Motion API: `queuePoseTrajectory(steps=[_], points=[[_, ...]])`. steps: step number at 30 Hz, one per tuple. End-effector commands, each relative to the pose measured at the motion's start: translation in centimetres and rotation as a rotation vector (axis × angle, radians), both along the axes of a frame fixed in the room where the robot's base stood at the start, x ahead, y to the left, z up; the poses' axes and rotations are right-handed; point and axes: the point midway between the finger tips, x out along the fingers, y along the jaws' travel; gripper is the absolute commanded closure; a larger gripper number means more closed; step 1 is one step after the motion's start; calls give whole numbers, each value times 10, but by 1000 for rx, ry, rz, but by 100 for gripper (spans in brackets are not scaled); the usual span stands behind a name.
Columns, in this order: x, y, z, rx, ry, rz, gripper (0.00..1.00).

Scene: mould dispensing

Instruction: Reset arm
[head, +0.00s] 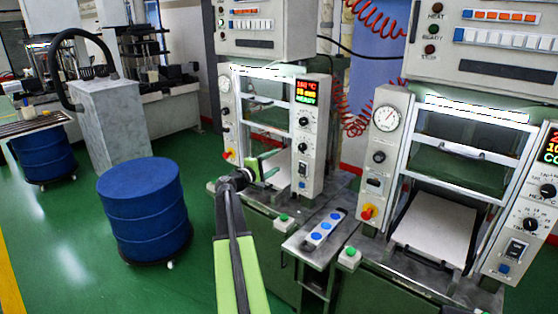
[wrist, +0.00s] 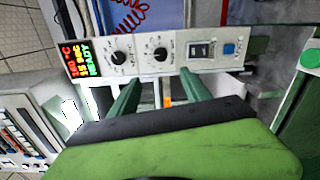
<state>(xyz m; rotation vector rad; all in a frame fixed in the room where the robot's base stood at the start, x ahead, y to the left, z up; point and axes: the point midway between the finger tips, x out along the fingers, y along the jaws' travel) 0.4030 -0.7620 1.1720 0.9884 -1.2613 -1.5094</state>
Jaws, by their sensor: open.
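My arm (head: 237,245), green and black, reaches up from the bottom of the head view toward the left press. My gripper (head: 274,163) is at its end, in front of the opening of the left press (head: 259,118). In the wrist view my gripper (wrist: 160,82) shows two dark green fingers spread apart, with nothing between them. Beyond them is the press's control panel (wrist: 175,55) with a lit display reading READY, knobs and a blue button. I cannot tell how far the fingertips are from the panel.
A blue drum (head: 145,212) on casters stands left of my arm. A button box with blue buttons (head: 322,229) sits between the presses. The right press (head: 437,225) holds a pale plate. Green floor (head: 75,230) is clear at the lower left.

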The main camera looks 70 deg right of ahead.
Motion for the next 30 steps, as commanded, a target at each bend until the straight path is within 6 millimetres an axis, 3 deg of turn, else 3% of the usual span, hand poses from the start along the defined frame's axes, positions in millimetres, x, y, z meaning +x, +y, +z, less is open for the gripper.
queuePoseTrajectory(steps=[14, 17, 20, 23, 27, 30], points=[[1, 1, 0, 0, 0, 1, 44], [22, 10, 0, 1, 0, 28, 44], [77, 40, 0, 0, 0, 103, 44], [146, 94, -1, 3, -4, 209, 44], [225, 188, -20, 77, -66, 348, 44], [264, 265, -44, 178, -137, 421, 44]])
